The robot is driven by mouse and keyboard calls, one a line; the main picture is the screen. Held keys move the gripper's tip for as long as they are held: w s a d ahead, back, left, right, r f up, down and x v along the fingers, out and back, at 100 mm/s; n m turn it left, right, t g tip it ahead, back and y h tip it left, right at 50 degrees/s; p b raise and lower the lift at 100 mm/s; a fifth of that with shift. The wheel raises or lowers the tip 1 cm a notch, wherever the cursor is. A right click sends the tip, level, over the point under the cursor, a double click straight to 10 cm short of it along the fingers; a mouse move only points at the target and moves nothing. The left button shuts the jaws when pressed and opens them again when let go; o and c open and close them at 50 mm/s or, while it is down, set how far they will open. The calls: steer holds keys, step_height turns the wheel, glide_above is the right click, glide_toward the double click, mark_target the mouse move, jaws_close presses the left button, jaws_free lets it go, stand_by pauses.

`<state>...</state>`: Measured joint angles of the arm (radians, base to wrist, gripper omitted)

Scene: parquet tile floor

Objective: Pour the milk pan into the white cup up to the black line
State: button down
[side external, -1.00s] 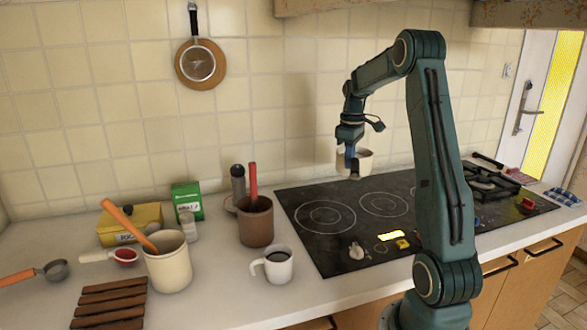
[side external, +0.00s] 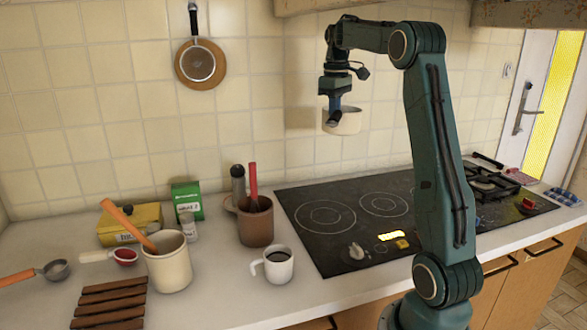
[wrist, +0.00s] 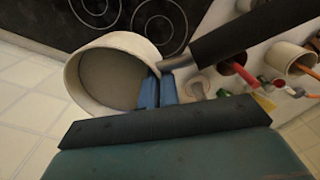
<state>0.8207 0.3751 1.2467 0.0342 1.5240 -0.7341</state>
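The cream milk pan (side external: 347,122) hangs in the air above the back of the hob, roughly level. In the wrist view, the pan (wrist: 104,77) shows a flat greyish inside; I cannot tell how full it is. Its dark handle (wrist: 250,33) extends to the upper right. My gripper (side external: 336,112) is shut on the pan where the handle joins; its blue fingers (wrist: 157,92) sit close together there. The white cup (side external: 277,265) stands upright on the counter left of the hob, with dark stuff visible inside. The black line cannot be made out.
A brown pot (side external: 255,222) with a red-handled utensil stands behind the cup. A cream crock (side external: 168,264), dark slatted trivet (side external: 110,302), green box (side external: 187,201) and yellow box (side external: 128,224) stand further left. The black hob (side external: 345,225) is clear beneath the pan.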

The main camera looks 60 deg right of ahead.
steer(key=w+a+m, duration=0.2)
steer(key=w+a, duration=0.4)
steer(key=a, duration=0.4)
steer(key=w+a+m, duration=0.2)
steer(key=w+a, duration=0.4)
steer(key=a, duration=0.3)
steer(key=w+a+m, duration=0.1)
steer(key=a+m, duration=0.3)
steer(key=a, duration=1.6)
step_height(320, 180, down, 18)
steer(key=shift+a, duration=0.25)
steer(key=shift+d+f, duration=0.1)
steer(key=shift+s+d+f+t+y, duration=0.4)
steer(key=shift+f+t+y, duration=0.1)
steer(key=shift+t+y, duration=0.15)
steer(key=shift+s+d+r+t+y, duration=0.2)
steer(key=shift+s+r+t+y, duration=0.05)
steer(key=shift+t+y, duration=0.1)
